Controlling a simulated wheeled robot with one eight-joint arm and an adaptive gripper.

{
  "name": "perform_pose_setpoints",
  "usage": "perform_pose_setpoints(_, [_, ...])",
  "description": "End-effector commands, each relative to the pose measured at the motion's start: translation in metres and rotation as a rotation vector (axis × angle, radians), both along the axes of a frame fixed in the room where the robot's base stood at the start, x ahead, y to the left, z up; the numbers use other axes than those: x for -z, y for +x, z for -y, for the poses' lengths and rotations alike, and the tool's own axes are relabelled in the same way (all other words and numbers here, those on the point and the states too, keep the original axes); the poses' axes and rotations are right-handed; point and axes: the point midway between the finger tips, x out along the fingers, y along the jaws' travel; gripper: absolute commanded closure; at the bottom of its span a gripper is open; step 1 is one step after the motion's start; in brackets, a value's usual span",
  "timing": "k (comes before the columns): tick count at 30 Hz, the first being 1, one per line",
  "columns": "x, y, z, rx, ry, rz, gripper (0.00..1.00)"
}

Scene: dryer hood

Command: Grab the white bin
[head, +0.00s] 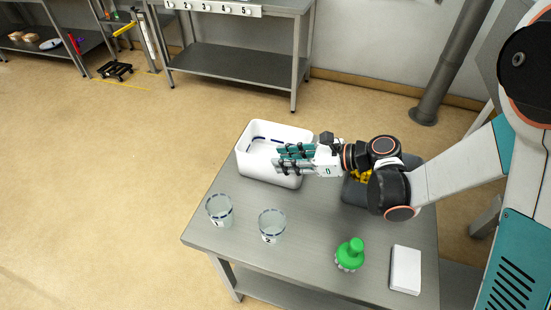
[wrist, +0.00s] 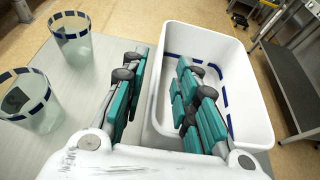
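The white bin (head: 258,172) is an open rectangular tub with a dark blue dashed band inside, upright at the table's far left corner. It fills the middle and right of the wrist view (wrist: 247,118). My gripper (head: 277,159) has teal-padded fingers and is at the bin's near right side in the head view. In the wrist view my gripper (wrist: 162,60) is open, with one finger on the outer side of the bin's left wall and the other over its inside. The rim runs between them with gaps. I cannot tell how deep the fingers reach.
Two clear beakers (head: 220,210) (head: 271,225) stand on the grey table (head: 310,255) near the bin. A green-topped brush (head: 350,254) and a white box (head: 406,269) lie nearer. A grey container (head: 355,190) with yellow contents is partly hidden under my arm.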

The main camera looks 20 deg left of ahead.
Motion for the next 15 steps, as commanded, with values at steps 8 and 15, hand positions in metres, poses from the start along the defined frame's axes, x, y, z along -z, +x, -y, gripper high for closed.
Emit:
perform_pose_setpoints(8, [0.007,-0.002,-0.015,0.0,0.001,0.0,0.72])
perform_pose_setpoints(15, [0.023,-0.005,-0.043,-0.001,0.001,0.0,0.72])
